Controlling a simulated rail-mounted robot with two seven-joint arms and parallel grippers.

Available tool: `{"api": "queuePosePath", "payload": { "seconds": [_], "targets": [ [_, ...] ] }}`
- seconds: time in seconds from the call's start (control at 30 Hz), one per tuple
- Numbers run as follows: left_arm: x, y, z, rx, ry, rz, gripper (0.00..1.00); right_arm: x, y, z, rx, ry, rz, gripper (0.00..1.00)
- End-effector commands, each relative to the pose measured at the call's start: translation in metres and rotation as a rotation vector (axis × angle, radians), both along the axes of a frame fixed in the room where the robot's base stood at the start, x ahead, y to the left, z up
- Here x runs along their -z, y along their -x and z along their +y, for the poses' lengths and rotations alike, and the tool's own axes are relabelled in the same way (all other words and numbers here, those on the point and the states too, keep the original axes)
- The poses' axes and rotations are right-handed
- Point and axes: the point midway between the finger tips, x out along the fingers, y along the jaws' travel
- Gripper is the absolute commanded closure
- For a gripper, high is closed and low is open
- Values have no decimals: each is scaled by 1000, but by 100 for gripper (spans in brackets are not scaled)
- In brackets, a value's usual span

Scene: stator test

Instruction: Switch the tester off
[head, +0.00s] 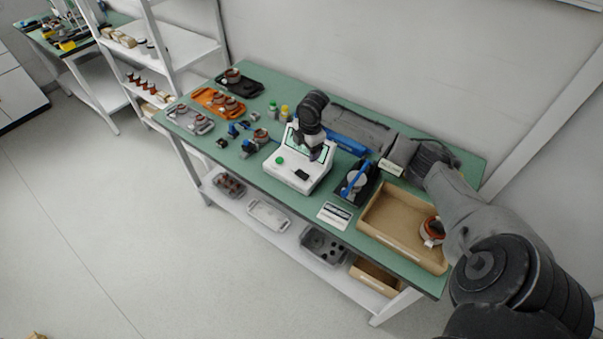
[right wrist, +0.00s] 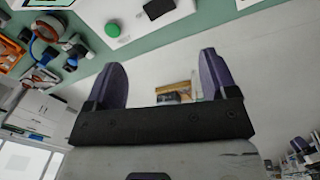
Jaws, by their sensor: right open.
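The tester (head: 284,176) is a white box with a sloped front and a screen, standing mid-table. A green round button (head: 280,160) sits on its front left and a black rocker switch (head: 302,174) on its front right. In the right wrist view the green button (right wrist: 112,29) and the black switch (right wrist: 158,8) show at the top edge. My right gripper (head: 316,154) hangs above the tester, in front of its screen, which it partly hides. In the right wrist view its two fingers (right wrist: 160,60) are apart with nothing between them. My left gripper is not in view.
A black holder with a blue-handled tool (head: 356,184) and a white label card (head: 335,215) stand right of the tester. A cardboard tray (head: 391,209) with a copper-wound part lies further right. Trays with wound parts (head: 219,102) and small blue parts lie left.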

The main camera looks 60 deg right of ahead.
Motion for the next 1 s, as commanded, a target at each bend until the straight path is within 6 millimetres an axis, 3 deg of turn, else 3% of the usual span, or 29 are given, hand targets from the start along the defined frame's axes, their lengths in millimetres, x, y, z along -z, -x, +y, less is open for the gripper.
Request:
{"api": "queuePosePath", "payload": {
  "seconds": [0.2,0.43,1.0],
  "targets": [
    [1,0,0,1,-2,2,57,0,0,3,-256,18,4,21],
    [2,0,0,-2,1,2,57,11,-1,4,-327,26,6,21],
    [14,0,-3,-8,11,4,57,108,-13,3,-325,27,4,21]
  ]
}}
